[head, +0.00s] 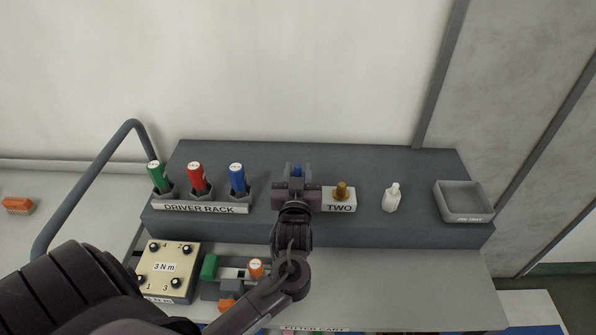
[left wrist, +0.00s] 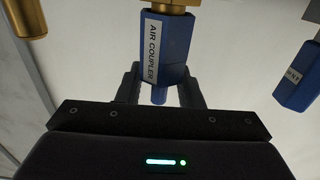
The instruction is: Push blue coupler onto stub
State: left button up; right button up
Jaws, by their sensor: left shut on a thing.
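Another brass stub (head: 341,190) stands bare on the TWO block, right of my gripper. My right gripper is not in view.
Left stands the driver rack (head: 206,208) with green, red and blue drivers (head: 237,178). Right are a small white bottle (head: 392,198) and a grey tray (head: 464,203). A 3 Nm box (head: 166,268) lies in front. Board between bottle and tray is clear.

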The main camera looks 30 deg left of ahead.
pick_arm(q)
jog(key=shift+f, duration=0.3)
jog(key=o, duration=1.1)
jog(key=shift+r, duration=0.1)
jog(key=shift+s+d, duration=0.1)
jog(key=shift+s+d+f, duration=0.2)
jog(key=shift+s, duration=0.1)
jog(key=b+v, duration=0.2)
jog(key=v, duration=0.5)
jog(key=shift+r, duration=0.1)
